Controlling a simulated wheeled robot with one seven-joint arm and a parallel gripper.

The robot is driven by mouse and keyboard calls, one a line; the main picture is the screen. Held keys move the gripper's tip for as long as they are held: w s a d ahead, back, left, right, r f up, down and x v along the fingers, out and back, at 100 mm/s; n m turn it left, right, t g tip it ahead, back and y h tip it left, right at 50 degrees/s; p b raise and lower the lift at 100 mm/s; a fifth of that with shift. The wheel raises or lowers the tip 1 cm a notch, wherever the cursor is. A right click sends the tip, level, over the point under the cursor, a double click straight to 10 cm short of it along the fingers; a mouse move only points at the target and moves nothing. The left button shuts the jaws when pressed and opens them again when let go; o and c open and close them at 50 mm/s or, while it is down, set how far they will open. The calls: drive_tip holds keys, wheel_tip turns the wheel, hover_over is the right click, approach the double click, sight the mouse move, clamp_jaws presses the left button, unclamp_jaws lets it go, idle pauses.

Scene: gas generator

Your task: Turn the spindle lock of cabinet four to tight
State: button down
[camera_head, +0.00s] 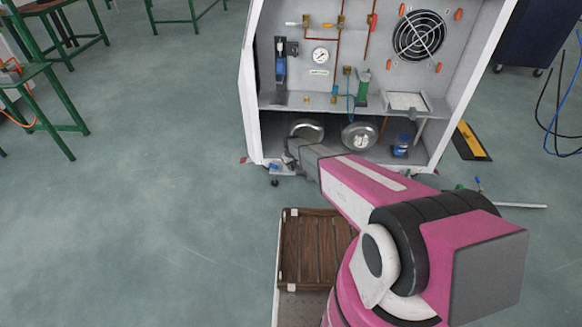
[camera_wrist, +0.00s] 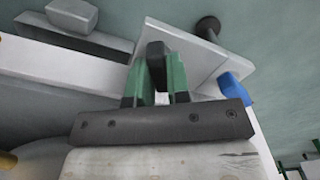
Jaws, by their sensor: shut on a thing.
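The open white cabinet (camera_head: 252,110) stands ahead of me in the head view; no number on it can be read. My gripper (camera_head: 292,158) is at its lower left front corner. In the wrist view, the green fingers of my gripper (camera_wrist: 156,84) are closed on both sides of a dark upright lever (camera_wrist: 155,56), which I take to be the spindle lock. A pale plate (camera_wrist: 200,62) lies behind it. The lock's base is hidden by the fingers, and its turned position cannot be told. In the head view the lock is not clear behind my gripper.
A blue part (camera_wrist: 235,90) sits just right of the fingers, with a dark round foot (camera_wrist: 208,27) beyond. Two round metal vessels (camera_head: 359,136) are on the cabinet's lower shelf. A brown slatted crate (camera_head: 297,250) is nearer me.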

drive_tip(key=m, duration=0.6)
drive_tip(key=shift+m, duration=0.4)
idle(0.3)
drive_tip(key=c, duration=1.1)
unclamp_jaws()
wheel_tip(320, 180, up, 11)
drive_tip(key=shift+f, duration=0.1)
